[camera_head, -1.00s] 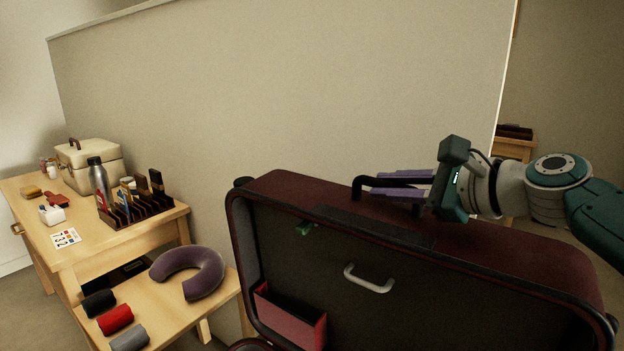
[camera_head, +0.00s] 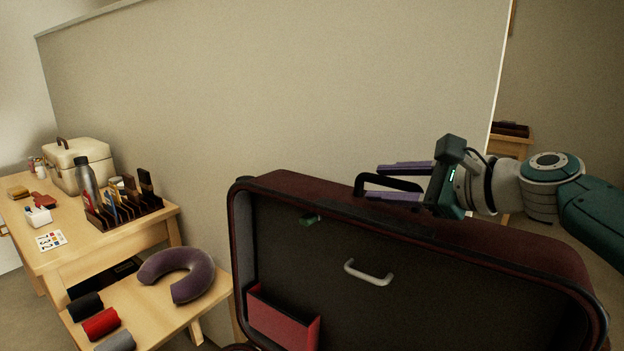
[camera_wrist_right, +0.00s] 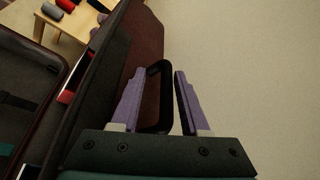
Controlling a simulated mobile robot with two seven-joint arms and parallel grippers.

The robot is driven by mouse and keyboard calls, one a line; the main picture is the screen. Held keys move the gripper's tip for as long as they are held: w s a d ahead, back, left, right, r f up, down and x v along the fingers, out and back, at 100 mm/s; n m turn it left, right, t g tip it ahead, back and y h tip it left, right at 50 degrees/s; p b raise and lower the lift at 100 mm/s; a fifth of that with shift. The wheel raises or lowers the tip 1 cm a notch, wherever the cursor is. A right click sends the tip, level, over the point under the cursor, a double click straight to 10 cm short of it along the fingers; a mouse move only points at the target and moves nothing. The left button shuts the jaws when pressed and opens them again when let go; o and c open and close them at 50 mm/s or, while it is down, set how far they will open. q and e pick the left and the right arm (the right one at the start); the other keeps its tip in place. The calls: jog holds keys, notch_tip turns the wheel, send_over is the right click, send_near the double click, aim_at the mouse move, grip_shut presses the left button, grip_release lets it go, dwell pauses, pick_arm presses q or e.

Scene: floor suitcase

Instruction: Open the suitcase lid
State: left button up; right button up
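The suitcase is dark maroon, and its lid (camera_head: 262,184) stands raised, its dark inner side with a grey handle (camera_head: 368,273) and a red pocket facing my head camera. The black carry handle (camera_head: 376,181) sticks out from the lid's outer side. My right gripper (camera_head: 382,181) has its purple fingers spread on either side of this handle. In the right wrist view the black handle (camera_wrist_right: 166,72) shows between the two parted fingers, with a gap at the right finger. My left gripper is not in view. Most of the suitcase base is hidden below the head view.
A wooden table (camera_head: 130,232) at left carries a cream case (camera_head: 78,168), a bottle and a slotted rack. A lower bench (camera_head: 150,310) holds a purple neck pillow (camera_head: 178,274) and several rolls. A beige partition wall (camera_head: 330,90) stands behind the lid.

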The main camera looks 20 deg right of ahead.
jog(key=shift+o, duration=0.2)
jog(key=shift+s+d+r, duration=0.15)
jog(key=shift+s+d, duration=0.05)
jog(key=shift+s, duration=0.3)
jog(key=p+v, duration=0.2)
jog(key=v, duration=0.6)
jog(key=shift+s+d+r, duration=0.1)
jog(key=shift+s+d, duration=0.05)
jog(key=shift+s, duration=0.25)
